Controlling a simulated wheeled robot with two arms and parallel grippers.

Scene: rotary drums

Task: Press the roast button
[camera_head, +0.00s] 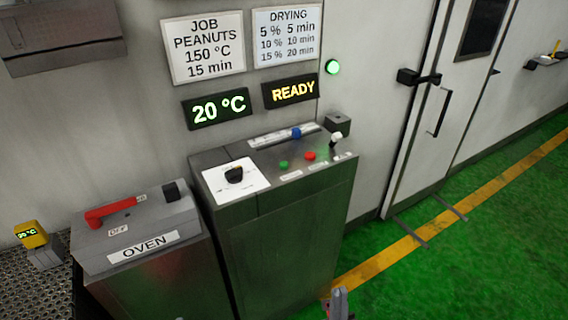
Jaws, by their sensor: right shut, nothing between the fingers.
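The control console (290,240) stands in the middle of the head view. Its sloped top carries a green button (284,165) and a red button (310,156), each with a small label too small to read, so I cannot tell which is the roast button. My right gripper (338,302) shows at the bottom edge, low in front of the console and apart from the buttons. It is shut and empty. My left gripper is not in view.
The console also has a black dial (234,175), a blue slider knob (296,132) and a white-tipped lever (336,138). Displays above read 20 °C (218,108) and READY (291,91). The oven box (140,240) with a red handle stands left. Green floor is clear at right.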

